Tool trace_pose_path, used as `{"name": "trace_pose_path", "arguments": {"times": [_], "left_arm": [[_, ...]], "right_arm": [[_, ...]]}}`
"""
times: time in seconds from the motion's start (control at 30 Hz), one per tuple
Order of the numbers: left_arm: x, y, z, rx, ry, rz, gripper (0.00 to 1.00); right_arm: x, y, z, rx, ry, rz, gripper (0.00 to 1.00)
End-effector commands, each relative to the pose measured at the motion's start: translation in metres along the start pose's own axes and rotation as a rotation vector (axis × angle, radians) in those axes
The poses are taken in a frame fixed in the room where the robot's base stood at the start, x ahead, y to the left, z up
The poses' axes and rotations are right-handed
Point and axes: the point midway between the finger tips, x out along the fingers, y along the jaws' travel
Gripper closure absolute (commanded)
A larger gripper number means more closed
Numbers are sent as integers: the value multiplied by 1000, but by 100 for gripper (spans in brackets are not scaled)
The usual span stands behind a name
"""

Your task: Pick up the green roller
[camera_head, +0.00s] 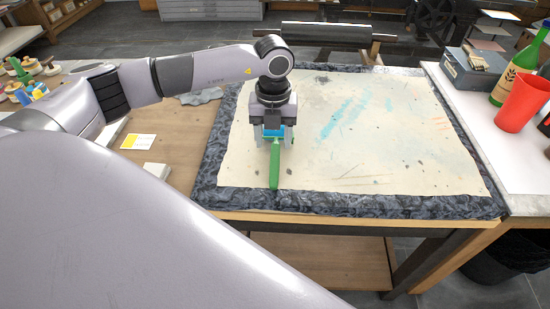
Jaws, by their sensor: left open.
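The green roller (275,167) lies on the pale, paint-marked stone slab (350,150) near its left side. Its green handle points toward the front edge of the slab. My left gripper (274,143) is open and points down over the far end of the roller, with a finger on each side. A blue patch shows between the fingers; I cannot tell what it belongs to. The gripper hides the far part of the roller, and I cannot tell whether the fingers touch it. My right gripper is not in view.
A white side counter on the right holds a red cup (523,101), a green bottle (518,70) and a grey box (469,72). A yellow-and-white card (138,142) and a white block (156,170) lie on wood at left. The slab's middle is clear.

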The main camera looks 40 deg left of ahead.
Motion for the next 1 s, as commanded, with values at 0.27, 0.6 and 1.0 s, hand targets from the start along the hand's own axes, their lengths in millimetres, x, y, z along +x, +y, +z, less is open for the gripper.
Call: {"name": "trace_pose_path", "arguments": {"times": [0.27,0.6,1.0], "left_arm": [[40,-4,-4,4,5,-2,45],[54,-4,-4,5,3,-4,45],[53,-4,-4,5,2,-6,100]], "right_arm": [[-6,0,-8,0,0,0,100],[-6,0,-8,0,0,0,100],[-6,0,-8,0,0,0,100]]}}
